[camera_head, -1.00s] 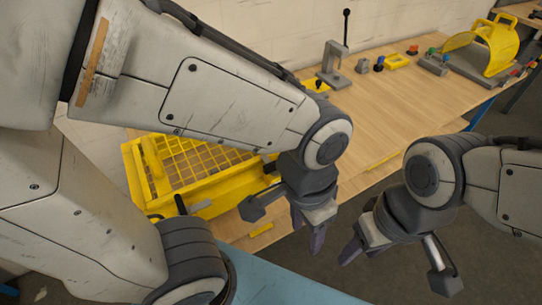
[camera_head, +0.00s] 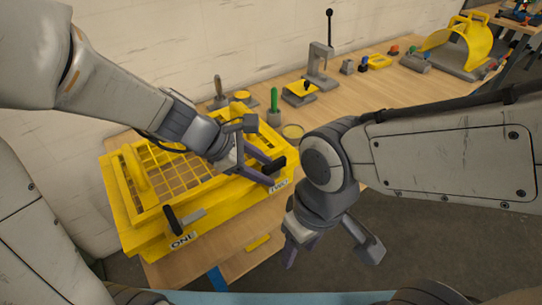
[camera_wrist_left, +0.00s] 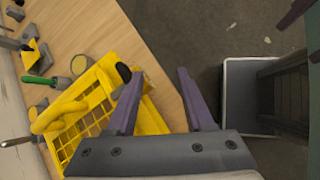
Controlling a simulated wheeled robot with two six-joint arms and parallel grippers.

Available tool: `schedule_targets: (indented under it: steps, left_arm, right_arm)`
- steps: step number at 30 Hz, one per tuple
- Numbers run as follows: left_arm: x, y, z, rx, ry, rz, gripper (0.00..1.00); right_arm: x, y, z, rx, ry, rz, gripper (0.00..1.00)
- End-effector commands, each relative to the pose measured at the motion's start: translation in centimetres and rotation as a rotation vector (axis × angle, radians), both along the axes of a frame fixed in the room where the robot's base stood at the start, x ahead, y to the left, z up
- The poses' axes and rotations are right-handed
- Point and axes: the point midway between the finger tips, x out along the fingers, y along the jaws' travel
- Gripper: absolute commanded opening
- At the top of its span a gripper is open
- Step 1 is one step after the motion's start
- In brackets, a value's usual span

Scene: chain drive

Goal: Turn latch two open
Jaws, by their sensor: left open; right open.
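The yellow box (camera_head: 128,212) with a grid lid (camera_head: 180,172) stands at the table's near left. Latch two is a dark handle (camera_head: 276,165) above the TWO label (camera_head: 279,185) at the box's right corner. My left gripper (camera_head: 268,171) is open at this handle. In the left wrist view the dark handle (camera_wrist_left: 123,72) shows beside the tip of the left-hand finger; whether they touch I cannot tell. Latch one (camera_head: 174,219), with a dark handle and grey bar, is by the ONE label (camera_head: 182,241). My right gripper (camera_head: 299,250) is open and empty, in front of the table.
A green-handled tool (camera_head: 274,100), a yellow round part (camera_head: 292,132) and a grey press (camera_head: 321,65) stand behind the box. A yellow curved guard (camera_head: 465,42) is at the far right. My right arm covers part of the table's front. The wall is close behind.

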Motion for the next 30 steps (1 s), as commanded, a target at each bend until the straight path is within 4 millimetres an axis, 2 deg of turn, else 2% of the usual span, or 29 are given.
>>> schedule_targets:
  steps: [1,3,7,11,21,30]
  left_arm:
    - [2.0,1.2,-1.2,-0.056,0.051,0.16,0.53]
    - [3.9,2.3,-1.4,-0.123,0.103,0.325,0.53]
    - [5.6,3.4,-1.8,-0.189,0.152,0.477,0.53]
    - [6.3,2.8,-2.8,-0.199,0.161,0.495,0.53]
    - [8.8,-0.8,-7.2,-0.195,0.159,0.49,0.53]
    - [10.0,-2.3,-8.8,-0.196,0.156,0.49,0.53]
  right_arm:
    - [0.0,0.0,-1.2,0.0,0.0,0.0,0.53]
    - [0.0,0.0,-1.6,0.0,0.0,0.0,0.53]
    - [0.0,0.0,-1.9,0.001,-0.001,0.0,0.53]
    - [0.0,0.0,-2.4,0.001,-0.001,0.0,0.53]
    - [0.0,0.0,-4.1,0.001,-0.001,0.0,0.53]
    - [0.0,0.0,-4.5,0.001,-0.001,0.0,0.53]
